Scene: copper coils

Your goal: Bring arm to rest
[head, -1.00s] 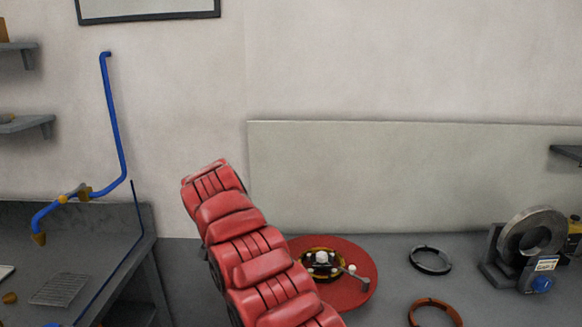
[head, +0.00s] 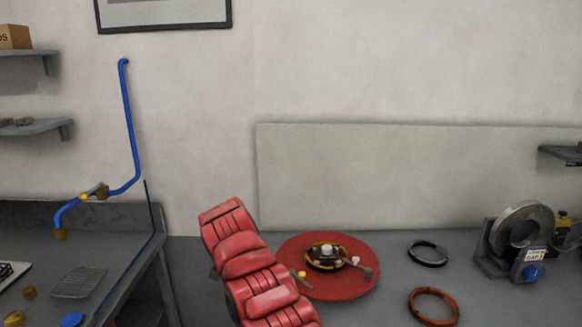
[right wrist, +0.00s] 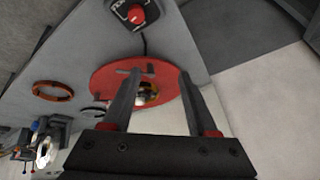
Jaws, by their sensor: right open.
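My right gripper (right wrist: 159,74) shows in the right wrist view with its two dark fingers apart and nothing held between them. Beyond the fingers is a round red disc (right wrist: 108,78), which also shows in the head view (head: 350,288). A red segmented arm (head: 262,283), which I take to be mine, rises from the bottom of the head view and covers the disc's left edge. No gripper shows in the head view, and my left gripper is in neither current view.
A black and yellow ring-shaped part (head: 326,257) sits on the disc. On the grey worktop are a black coil (head: 428,254), a copper coil (head: 433,306) and a grey machine with a large ring (head: 522,238). A blue pipe (head: 130,130) stands at left.

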